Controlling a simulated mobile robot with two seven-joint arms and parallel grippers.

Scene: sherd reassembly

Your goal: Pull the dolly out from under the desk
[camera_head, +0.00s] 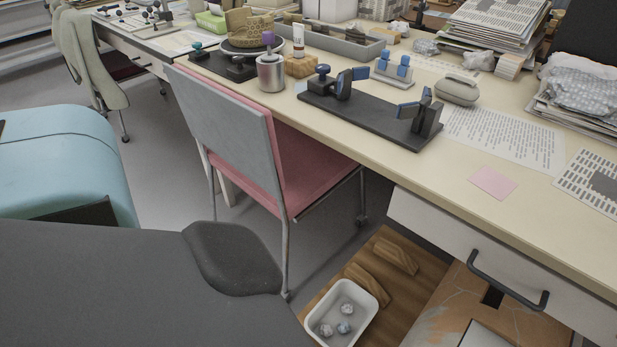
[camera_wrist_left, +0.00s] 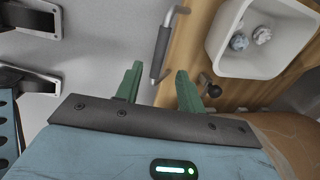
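The wooden dolly (camera_head: 407,290) lies low on the floor, partly under the desk (camera_head: 440,185). A white bin (camera_head: 365,330) with crumpled balls stands on it. In the left wrist view the dolly's wooden edge (camera_wrist_left: 190,50) runs along the right of a bar handle with a dark grip (camera_wrist_left: 162,50). My left gripper (camera_wrist_left: 158,84) has its two green fingers apart, one on each side of the handle's near end. Whether the fingers touch the handle cannot be told. My left gripper does not show in the head view. My right gripper is in neither view.
A chair with a pink seat (camera_head: 310,165) stands left of the dolly. The desk drawer (camera_head: 430,215) with its black handle overhangs the right side. A light blue rounded thing (camera_head: 70,160) stands at left. Grey floor (camera_head: 170,190) is open between it and the chair.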

